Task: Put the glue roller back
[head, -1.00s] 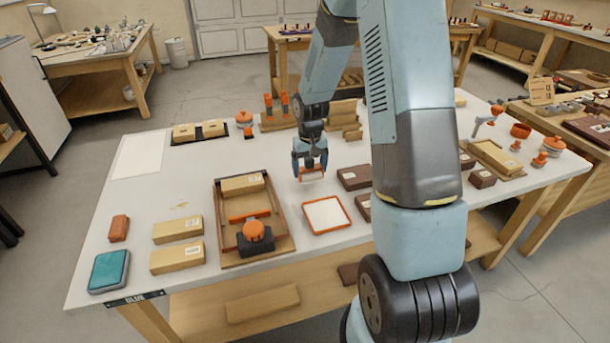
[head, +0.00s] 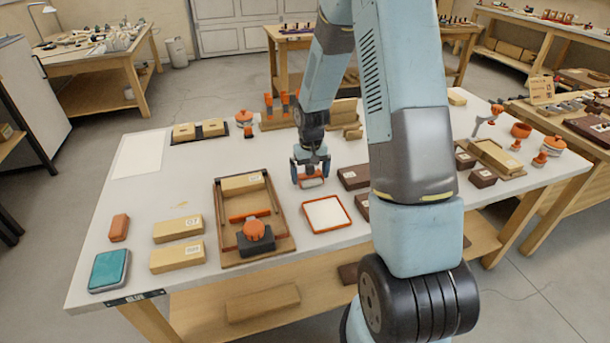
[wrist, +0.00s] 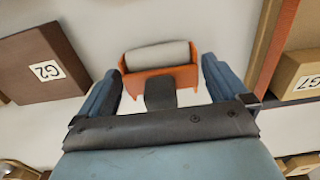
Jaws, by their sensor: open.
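The glue roller has a pale grey roller (wrist: 158,56) in an orange frame (wrist: 178,76) with a dark handle (wrist: 160,95). In the head view the roller (head: 312,183) is low over or on the pale bench top, just behind the orange-rimmed white tray (head: 326,214); contact with the bench is hard to tell. My gripper (head: 310,172) is directly above it, pointing down. In the wrist view my gripper (wrist: 160,85) is open, one blue finger on each side of the handle, with gaps between. The handle's end is hidden by the gripper body.
A wooden tray (head: 284,240) with a G7 box (wrist: 297,80) and an orange-knobbed block (head: 256,236) stands to the left. A dark G2 box (wrist: 45,68) is close on the other side. Tan boxes (head: 178,256) and a teal pad (head: 109,270) are further left.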

